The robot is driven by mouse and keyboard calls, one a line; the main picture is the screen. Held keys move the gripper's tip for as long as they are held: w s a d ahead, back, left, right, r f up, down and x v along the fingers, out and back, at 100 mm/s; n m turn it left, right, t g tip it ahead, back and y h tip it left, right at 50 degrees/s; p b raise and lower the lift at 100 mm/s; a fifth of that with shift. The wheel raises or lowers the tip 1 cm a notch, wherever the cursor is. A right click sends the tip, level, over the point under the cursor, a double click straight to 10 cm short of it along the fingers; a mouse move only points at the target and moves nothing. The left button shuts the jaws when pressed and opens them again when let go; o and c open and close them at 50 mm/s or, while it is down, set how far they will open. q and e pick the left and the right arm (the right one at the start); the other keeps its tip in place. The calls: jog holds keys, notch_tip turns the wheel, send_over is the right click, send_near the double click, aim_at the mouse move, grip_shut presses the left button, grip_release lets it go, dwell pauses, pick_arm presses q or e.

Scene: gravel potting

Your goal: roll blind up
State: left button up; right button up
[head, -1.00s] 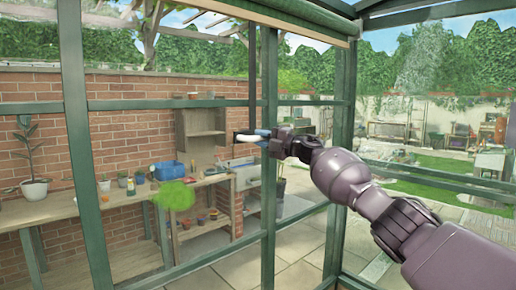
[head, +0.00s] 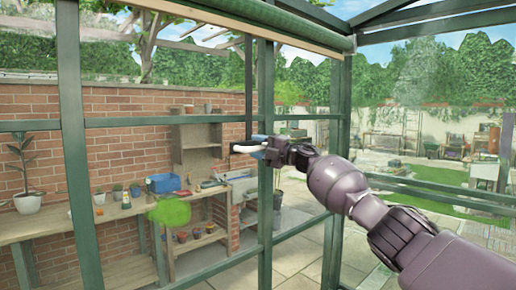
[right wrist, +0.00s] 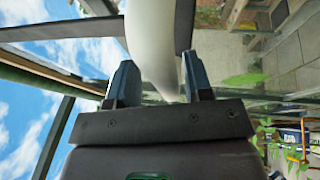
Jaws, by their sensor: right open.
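A dark green blind roll (head: 300,14) with a pale strip (head: 268,28) along its lower edge runs along the top of the glazed frame. A thin dark upright bar (head: 249,90) hangs from near it down to a white handle (head: 242,149). My right gripper (head: 264,150) is at the right end of this handle. In the right wrist view, the white handle (right wrist: 152,40) runs between the two fingers of my right gripper (right wrist: 160,85), which are apart. I cannot tell whether a finger touches it. My left gripper is not in view.
Green posts (head: 264,175) and crossbars of the glazed frame stand close around my right arm. Beyond the glass are a wooden potting bench (head: 95,212), a blue tub (head: 163,183), potted plants and a brick wall (head: 110,103). Paving and lawn lie to the right.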

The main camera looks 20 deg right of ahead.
pick_arm(q)
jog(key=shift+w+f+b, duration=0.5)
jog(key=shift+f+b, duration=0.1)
jog(key=shift+b, duration=0.7)
pick_arm(e)
jog(key=v, duration=1.1)
